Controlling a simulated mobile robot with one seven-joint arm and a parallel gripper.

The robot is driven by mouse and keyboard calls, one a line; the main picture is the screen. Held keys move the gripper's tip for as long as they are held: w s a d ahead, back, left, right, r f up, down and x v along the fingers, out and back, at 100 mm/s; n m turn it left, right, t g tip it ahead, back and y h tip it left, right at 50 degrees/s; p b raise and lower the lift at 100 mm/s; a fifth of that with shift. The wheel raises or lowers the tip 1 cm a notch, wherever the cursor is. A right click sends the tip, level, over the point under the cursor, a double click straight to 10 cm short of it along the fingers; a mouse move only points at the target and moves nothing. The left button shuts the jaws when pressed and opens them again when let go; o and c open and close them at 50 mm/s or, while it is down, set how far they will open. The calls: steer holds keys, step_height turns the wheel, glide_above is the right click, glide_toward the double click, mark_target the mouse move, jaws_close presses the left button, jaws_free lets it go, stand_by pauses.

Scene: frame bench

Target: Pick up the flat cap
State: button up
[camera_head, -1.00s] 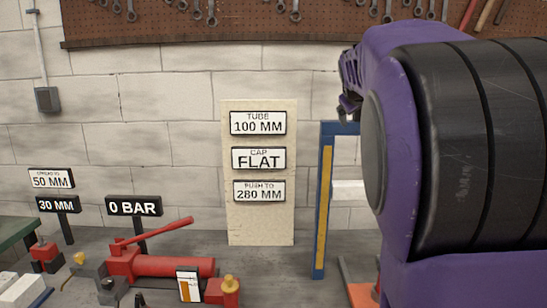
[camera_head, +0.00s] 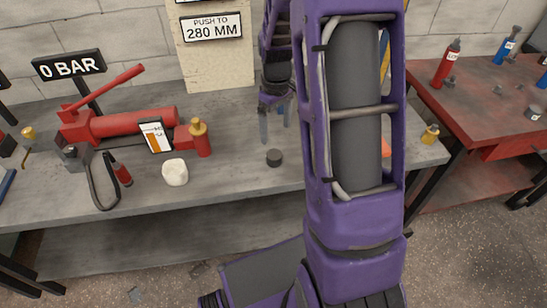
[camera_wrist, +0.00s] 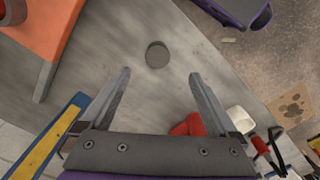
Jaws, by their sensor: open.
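A small dark grey round piece (camera_head: 274,157), which looks like the flat cap, lies on the grey bench near its front edge. In the wrist view the cap (camera_wrist: 157,54) lies ahead of the fingertips and roughly centred between them. My gripper (camera_head: 275,133) is open and empty. It points down above the bench, a little behind the cap in the head view. In the wrist view both fingers of my gripper (camera_wrist: 160,76) are spread apart and touch nothing that I can see.
A red hand pump (camera_head: 130,122) with a hose and a 0 BAR sign (camera_head: 69,66) stands left on the bench. A white rounded piece (camera_head: 175,172) lies left of the cap. An orange block (camera_wrist: 40,35) is close by. A red table (camera_head: 460,130) stands right.

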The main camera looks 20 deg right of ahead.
mark_target(275, 155)
steer(key=f, duration=0.4)
steer(key=f+b, duration=0.1)
steer(key=f, duration=0.3)
steer(key=f+b, duration=0.1)
steer(key=f, duration=0.3)
steer(key=shift+w, duration=0.3)
jaws_close()
